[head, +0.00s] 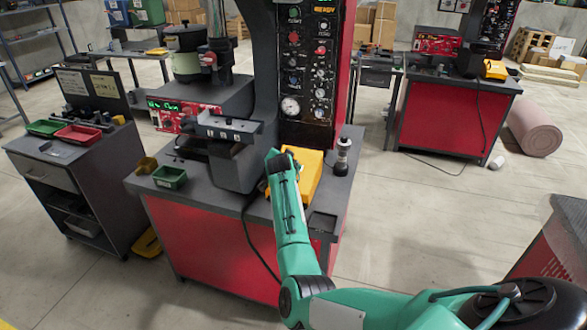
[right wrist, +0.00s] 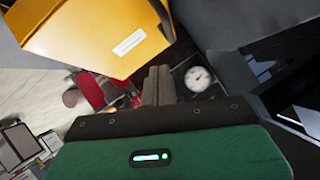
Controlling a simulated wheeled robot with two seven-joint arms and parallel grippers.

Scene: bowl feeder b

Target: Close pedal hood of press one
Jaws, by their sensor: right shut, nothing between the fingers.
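The yellow pedal hood (head: 305,172) stands on the dark bench top of the near press (head: 310,80), in front of its control panel. My green right arm covers part of its left side in the head view. In the right wrist view the hood (right wrist: 95,35) fills the upper left, with a white label on it. My right gripper (right wrist: 158,84) is shut and empty, its fingertips to the lower right of the hood in that picture. I cannot tell whether they touch it. In the head view its fingers are hidden by my arm. My left gripper is out of view.
A black-and-grey cylinder (head: 342,157) stands right of the hood. A green bin (head: 169,177) is at the bench's left. A black cable (head: 250,235) hangs down the red front. A second press bench (head: 455,110) with a yellow hood (head: 495,69) stands at back right.

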